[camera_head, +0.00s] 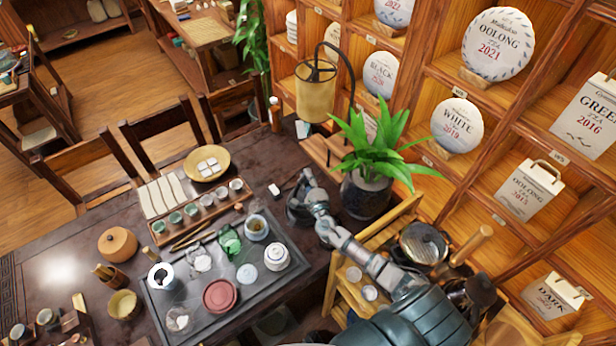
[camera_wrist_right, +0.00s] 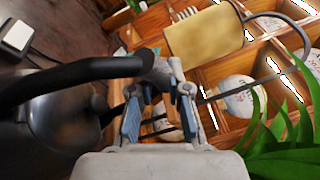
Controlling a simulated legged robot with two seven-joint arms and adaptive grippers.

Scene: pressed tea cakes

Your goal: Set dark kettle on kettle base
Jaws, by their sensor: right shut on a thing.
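The dark kettle (camera_head: 296,212) is at the right part of the dark table, beside the potted plant. In the right wrist view the kettle's rounded body (camera_wrist_right: 62,118) fills the left side, and its thick black handle reaches across to the jaws. My right gripper (camera_head: 312,196) is shut on the handle; its two fingers also show in the right wrist view (camera_wrist_right: 158,105). The underside of the kettle is hidden, so I cannot tell whether it touches anything below. I cannot make out the kettle base for certain. My left gripper is out of view.
The plant (camera_head: 368,195) and a hanging lamp (camera_head: 316,90) stand close by. The grey tea tray (camera_head: 205,325) with cups is to the left.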

